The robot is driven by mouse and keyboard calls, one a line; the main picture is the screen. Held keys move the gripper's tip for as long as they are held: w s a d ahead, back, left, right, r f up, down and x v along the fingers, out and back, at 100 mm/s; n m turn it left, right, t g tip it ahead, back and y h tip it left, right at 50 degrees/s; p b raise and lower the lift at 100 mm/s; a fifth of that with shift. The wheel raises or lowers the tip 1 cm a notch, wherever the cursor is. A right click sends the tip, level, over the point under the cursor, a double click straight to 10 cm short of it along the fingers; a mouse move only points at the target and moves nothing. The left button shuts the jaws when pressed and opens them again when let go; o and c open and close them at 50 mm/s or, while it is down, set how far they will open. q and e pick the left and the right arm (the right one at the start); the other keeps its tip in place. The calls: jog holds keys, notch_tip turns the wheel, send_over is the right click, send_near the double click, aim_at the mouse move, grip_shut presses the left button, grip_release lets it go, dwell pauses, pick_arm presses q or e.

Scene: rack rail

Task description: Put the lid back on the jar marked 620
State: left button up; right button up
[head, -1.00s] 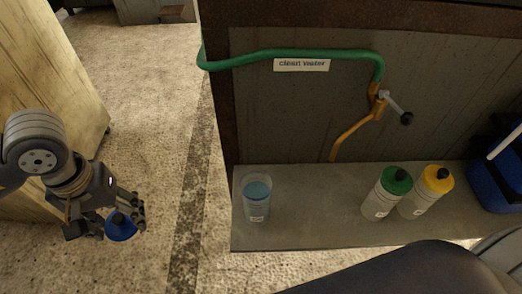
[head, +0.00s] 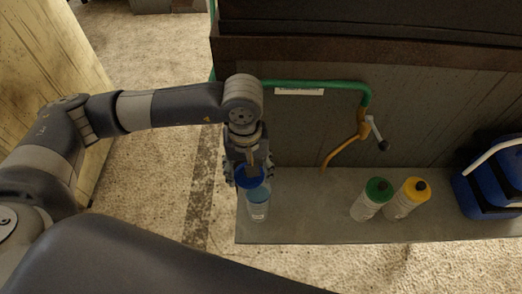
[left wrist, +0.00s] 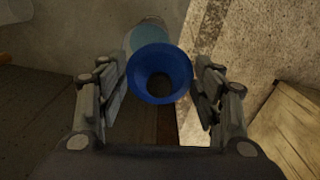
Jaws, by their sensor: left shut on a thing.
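The jar is a clear cup with blue contents (head: 258,208), upright near the left end of the grey ledge; its label is too small to read. My left gripper (head: 249,174) points down at the jar's top and is shut on the blue lid (head: 246,181). The lid overlaps the jar's rim from behind in the head view; I cannot tell whether they touch. In the left wrist view the lid (left wrist: 159,74) sits between the fingers (left wrist: 160,88), hiding part of the jar (left wrist: 147,36). My right gripper is out of view.
A green-capped bottle (head: 371,202) and a yellow-capped bottle (head: 406,201) stand on the ledge (head: 310,215), right of the jar. A blue crate-like container (head: 486,190) is at far right. A green pipe (head: 320,86) and orange tap (head: 346,144) are on the wall behind.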

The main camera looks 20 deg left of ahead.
aim_at(258, 179)
pick_arm(q)
jog(key=shift+d+r+n+p, duration=0.65)
jog(key=shift+r+p, duration=0.25)
jog(key=shift+p, duration=0.35)
jog(key=shift+d+p, duration=0.25)
jog(key=shift+p, duration=0.1)
jog(key=shift+d+f+n, duration=0.15)
jog(key=shift+d+n, duration=0.05)
jog(key=shift+n, duration=0.15)
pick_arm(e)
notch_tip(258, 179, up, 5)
pick_arm(q)
jog(key=shift+f, duration=0.6)
jog(key=shift+f+b, duration=0.4)
jog(key=shift+f, duration=0.35)
notch_tip(258, 179, down, 3)
jog(key=shift+r+b, duration=0.15)
jog(key=shift+b, duration=0.75)
jog(key=shift+f+b, duration=0.45)
jog(key=shift+b, duration=0.1)
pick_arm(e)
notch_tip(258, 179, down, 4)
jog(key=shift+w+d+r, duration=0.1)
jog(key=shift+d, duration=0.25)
